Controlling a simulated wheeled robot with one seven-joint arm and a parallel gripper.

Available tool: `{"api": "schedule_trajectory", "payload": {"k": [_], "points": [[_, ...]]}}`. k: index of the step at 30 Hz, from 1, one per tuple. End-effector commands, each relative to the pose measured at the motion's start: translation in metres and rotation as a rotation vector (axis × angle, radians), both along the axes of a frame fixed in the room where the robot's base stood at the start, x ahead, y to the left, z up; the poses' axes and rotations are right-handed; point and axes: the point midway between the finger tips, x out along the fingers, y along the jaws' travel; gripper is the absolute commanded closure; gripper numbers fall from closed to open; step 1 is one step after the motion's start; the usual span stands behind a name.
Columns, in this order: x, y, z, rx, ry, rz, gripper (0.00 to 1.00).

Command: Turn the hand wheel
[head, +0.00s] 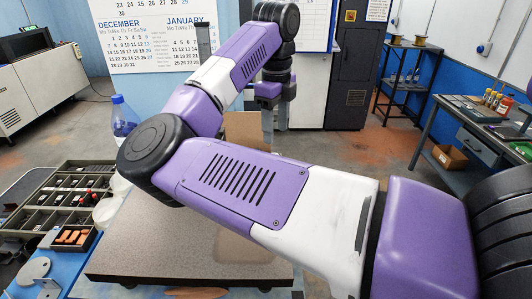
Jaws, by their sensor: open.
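My gripper (275,126) hangs at the end of my purple and white arm, pointing down beyond the grey slab. Its two fingers are apart, with nothing visible between them. I cannot make out a hand wheel for certain. A grey metal disc (34,269) stands at the lower left on the blue bench, but I cannot tell whether it is part of one. My arm crosses the middle of the view and hides much of the bench and whatever lies behind it.
A speckled grey slab (150,236) lies on the bench under my arm. A compartment tray (70,168) and a blue-capped bottle (122,121) are to its left. A brown board (243,128) stands behind my arm. A side bench (462,140) is at the right; open floor lies between.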

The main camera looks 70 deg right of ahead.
Motion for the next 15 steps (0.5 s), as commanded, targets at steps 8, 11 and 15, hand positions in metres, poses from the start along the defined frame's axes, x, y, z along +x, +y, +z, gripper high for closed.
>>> {"api": "schedule_trajectory", "payload": {"k": [8, 11, 15], "points": [[0.002, 0.002, -0.001, 0.010, -0.004, 0.283, 0.47], [0.002, 0.002, -0.006, 0.011, -0.002, 0.298, 0.47], [0.001, 0.002, -0.021, 0.011, 0.001, 0.295, 0.47]]}}
